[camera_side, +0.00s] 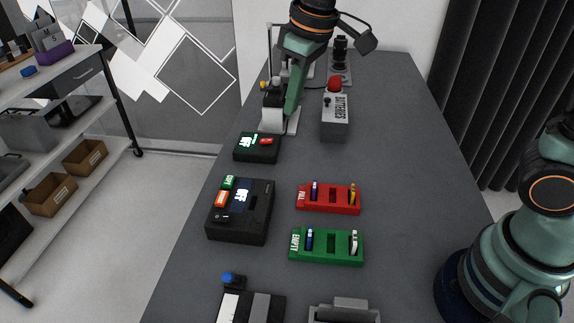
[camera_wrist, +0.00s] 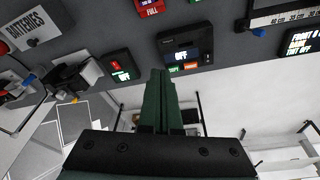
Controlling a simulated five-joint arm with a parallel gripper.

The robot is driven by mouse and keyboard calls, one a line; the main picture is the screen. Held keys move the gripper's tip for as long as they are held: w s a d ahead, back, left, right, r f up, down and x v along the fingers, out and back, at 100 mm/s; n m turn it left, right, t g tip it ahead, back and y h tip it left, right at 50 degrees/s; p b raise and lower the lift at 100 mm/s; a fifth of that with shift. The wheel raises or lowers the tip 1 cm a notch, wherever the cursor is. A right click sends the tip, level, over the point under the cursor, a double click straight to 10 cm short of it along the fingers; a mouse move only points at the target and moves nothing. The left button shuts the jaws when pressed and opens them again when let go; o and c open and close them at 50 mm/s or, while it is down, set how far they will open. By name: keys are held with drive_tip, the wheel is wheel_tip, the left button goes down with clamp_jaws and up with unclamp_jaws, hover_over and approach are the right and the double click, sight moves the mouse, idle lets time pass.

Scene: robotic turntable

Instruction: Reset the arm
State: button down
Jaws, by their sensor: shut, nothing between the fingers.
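My gripper (camera_side: 291,110) is at the far end of the dark table in the side view, pointing down. Its green fingers are shut together with nothing between them. They hang in front of a small black and white device (camera_side: 272,96); I cannot tell whether they touch it. In the wrist view my gripper's closed fingers (camera_wrist: 158,72) point up toward the table edge, just left of the black box reading OFF (camera_wrist: 186,46). A smaller black display box (camera_wrist: 117,65) lies to their left.
The table (camera_side: 400,160) also holds a grey BATTERIES box (camera_side: 335,118), a red FULL tray (camera_side: 315,207), a green EMPTY tray (camera_side: 325,256) and the black OFF box (camera_side: 238,228). A device with a blue knob (camera_side: 232,280) sits at the front.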

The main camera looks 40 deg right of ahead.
drive_tip(key=s+d+m+t, duration=0.3)
drive_tip(key=s+d+m, duration=0.1)
drive_tip(key=s+d, duration=0.7)
drive_tip(key=shift+d+r+m+h, duration=0.25)
drive_tip(key=shift+d+m+h, duration=0.15)
drive_tip(key=shift+d, duration=0.7)
